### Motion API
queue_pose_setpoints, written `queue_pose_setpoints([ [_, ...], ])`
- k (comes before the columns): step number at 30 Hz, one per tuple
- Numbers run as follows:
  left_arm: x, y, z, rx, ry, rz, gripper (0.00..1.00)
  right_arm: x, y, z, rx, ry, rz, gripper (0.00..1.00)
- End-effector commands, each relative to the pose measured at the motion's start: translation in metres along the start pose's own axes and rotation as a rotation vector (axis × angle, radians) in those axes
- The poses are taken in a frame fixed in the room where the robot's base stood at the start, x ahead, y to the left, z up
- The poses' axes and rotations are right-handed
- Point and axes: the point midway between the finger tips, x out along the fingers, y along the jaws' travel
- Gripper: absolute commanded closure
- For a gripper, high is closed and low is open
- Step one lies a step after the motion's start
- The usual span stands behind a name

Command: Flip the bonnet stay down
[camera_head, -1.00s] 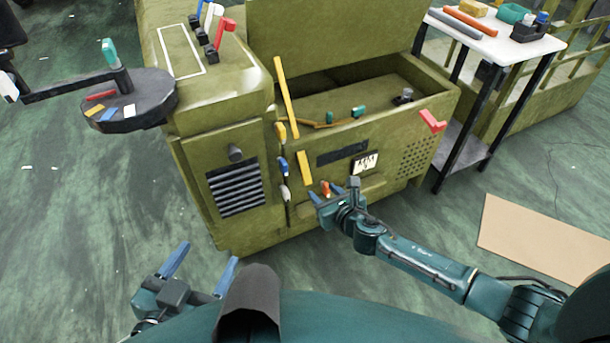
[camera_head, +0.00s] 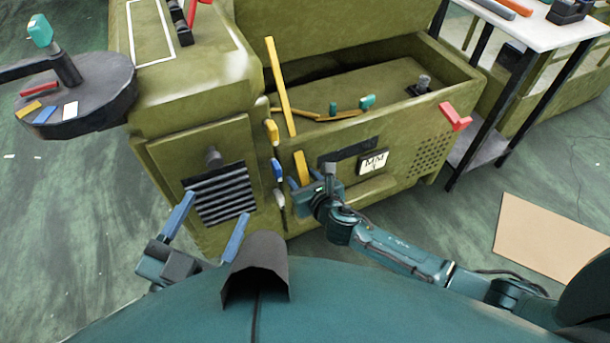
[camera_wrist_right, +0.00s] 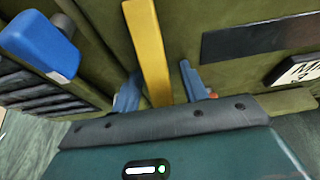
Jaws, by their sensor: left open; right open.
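A long yellow bar (camera_head: 279,88), which looks like the bonnet stay, stands tilted at the left front of the open bay. The raised bonnet (camera_head: 330,30) is behind it. A shorter yellow bar (camera_head: 300,166) is upright on the front panel below. My right gripper (camera_head: 304,178) is open at this shorter bar. In the right wrist view the yellow bar (camera_wrist_right: 148,45) runs down between its two blue fingers (camera_wrist_right: 158,88); I cannot tell whether they touch it. My left gripper (camera_head: 216,205) is open and empty, low in front of the grille.
Yellow, blue and white levers (camera_head: 277,170) line the cabinet just left of my right gripper. A red handle (camera_head: 454,117) juts from the right corner. A dark round tray (camera_head: 100,75) is at left, a white-topped table (camera_head: 545,35) at right.

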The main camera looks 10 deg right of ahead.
Motion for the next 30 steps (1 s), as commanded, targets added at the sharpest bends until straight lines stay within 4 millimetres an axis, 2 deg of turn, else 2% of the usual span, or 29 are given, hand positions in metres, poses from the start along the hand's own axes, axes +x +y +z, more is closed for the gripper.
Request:
queue_pose_setpoints([
  [6,0.0001,0.0001,-0.0003,0.0,0.001,0.001,0.33,-0.0002,0.0004,0.0001,0.001,0.0,0.0,0.56],
  [22,0.0,0.0002,0.0002,0.0,-0.001,0.001,0.33,-0.0001,0.0002,0.0001,0.001,0.0,0.001,1.0],
  [30,0.0001,0.0001,0.0002,0.0,-0.002,0.0,0.33,0.0,0.0002,0.0003,0.001,0.0,0.001,1.0],
])
